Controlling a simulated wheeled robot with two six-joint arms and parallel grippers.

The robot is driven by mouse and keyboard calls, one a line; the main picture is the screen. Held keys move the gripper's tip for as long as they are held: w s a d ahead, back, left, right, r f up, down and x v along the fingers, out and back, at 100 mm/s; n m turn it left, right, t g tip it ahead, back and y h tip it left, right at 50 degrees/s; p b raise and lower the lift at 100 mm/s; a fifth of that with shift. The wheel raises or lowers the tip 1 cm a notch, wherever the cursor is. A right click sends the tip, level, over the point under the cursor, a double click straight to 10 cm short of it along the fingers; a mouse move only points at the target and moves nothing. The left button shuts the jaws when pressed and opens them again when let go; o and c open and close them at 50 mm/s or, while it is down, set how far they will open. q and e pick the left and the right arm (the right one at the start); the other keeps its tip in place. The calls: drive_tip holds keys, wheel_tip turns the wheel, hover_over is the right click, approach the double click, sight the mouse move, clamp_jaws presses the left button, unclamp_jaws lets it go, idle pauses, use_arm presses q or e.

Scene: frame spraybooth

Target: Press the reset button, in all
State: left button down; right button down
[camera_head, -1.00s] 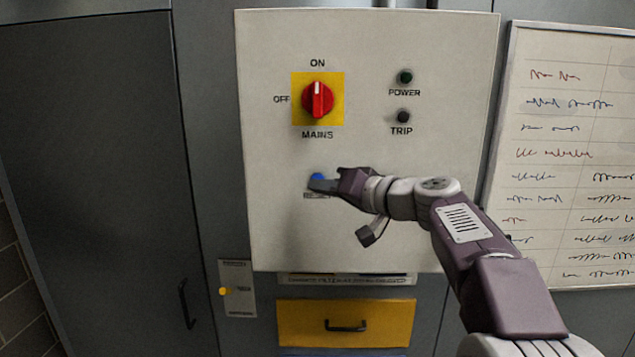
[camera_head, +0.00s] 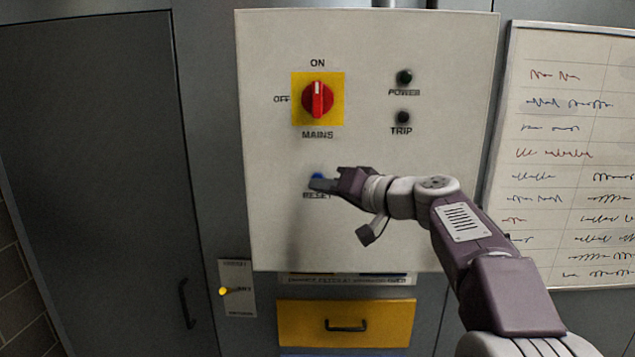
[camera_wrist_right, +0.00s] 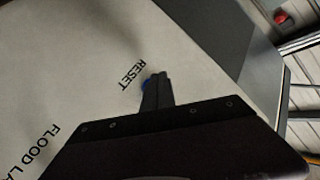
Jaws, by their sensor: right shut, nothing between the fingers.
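The blue reset button (camera_head: 318,177) is on the light panel (camera_head: 270,220), above the RESET label and below the MAINS switch. My right gripper (camera_head: 322,185) is shut and empty, its fingertips at the button and covering part of it. In the right wrist view the shut fingers (camera_wrist_right: 158,85) reach to the button, and only a sliver of blue (camera_wrist_right: 146,84) shows beside them. Whether the tips touch or press the button cannot be told. My left gripper is not in view.
The red MAINS switch (camera_head: 318,99) on its yellow plate points up to ON. The POWER lamp (camera_head: 404,77) is dark green and the TRIP lamp (camera_head: 402,117) is dark. A yellow drawer (camera_head: 290,322) lies below the panel. A whiteboard (camera_head: 570,150) hangs at the right.

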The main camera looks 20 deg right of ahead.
drive_tip(key=shift+w+d, duration=0.1)
drive_tip(key=shift+w, duration=0.25)
drive_tip(key=shift+w+d, duration=0.15)
drive_tip(key=shift+w, duration=0.3)
idle(0.6)
drive_tip(key=shift+s, duration=0.1)
drive_tip(key=shift+s+a+b, duration=0.3)
drive_tip(key=shift+s+b, duration=0.4)
drive_tip(key=shift+s, duration=0.1)
